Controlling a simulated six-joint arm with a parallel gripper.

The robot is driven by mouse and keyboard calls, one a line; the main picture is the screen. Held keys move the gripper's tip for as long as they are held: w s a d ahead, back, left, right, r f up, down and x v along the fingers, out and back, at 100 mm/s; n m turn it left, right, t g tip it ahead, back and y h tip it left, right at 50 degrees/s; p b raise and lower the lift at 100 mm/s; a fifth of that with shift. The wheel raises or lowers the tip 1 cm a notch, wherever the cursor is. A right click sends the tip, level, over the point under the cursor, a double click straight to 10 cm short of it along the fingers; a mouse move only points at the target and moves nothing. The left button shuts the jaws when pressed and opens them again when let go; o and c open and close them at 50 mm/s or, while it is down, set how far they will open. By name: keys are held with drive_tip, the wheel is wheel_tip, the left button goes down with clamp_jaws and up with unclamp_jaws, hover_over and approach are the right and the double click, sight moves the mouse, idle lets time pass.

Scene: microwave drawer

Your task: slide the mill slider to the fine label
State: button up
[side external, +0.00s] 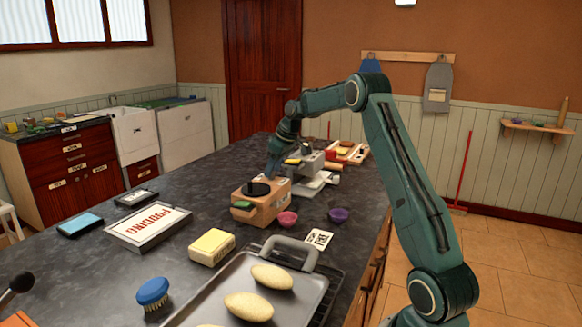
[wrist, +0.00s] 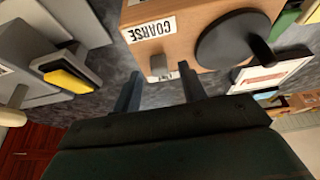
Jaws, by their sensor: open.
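The mill is a tan wooden box (side external: 262,207) with a black round top; it stands on the dark counter, and it also shows upside down in the wrist view (wrist: 190,30). A small grey slider knob (wrist: 158,67) sticks out of its side near the COARSE label (wrist: 152,30).
A grey machine (side external: 313,165) with a yellow part stands close behind the mill. A pink bowl (side external: 287,219) and a purple bowl (side external: 339,214) sit to its right. A PUDDING box (side external: 148,227), butter-like block (side external: 212,247) and baking tray (side external: 205,300) lie nearer the camera.

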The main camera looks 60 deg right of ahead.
sight(263, 178)
drive_tip(key=shift+w+f, duration=0.25)
drive_tip(key=shift+f, duration=0.35)
drive_tip(key=shift+c, duration=0.2)
clamp_jaws()
drive_tip(key=shift+w+r, duration=0.1)
drive_tip(key=shift+w, duration=1.05)
drive_tip(key=shift+o, duration=0.2)
unclamp_jaws()
drive_tip(key=v, duration=1.3)
drive_tip(key=shift+s+r, duration=0.25)
drive_tip(key=shift+r, duration=0.05)
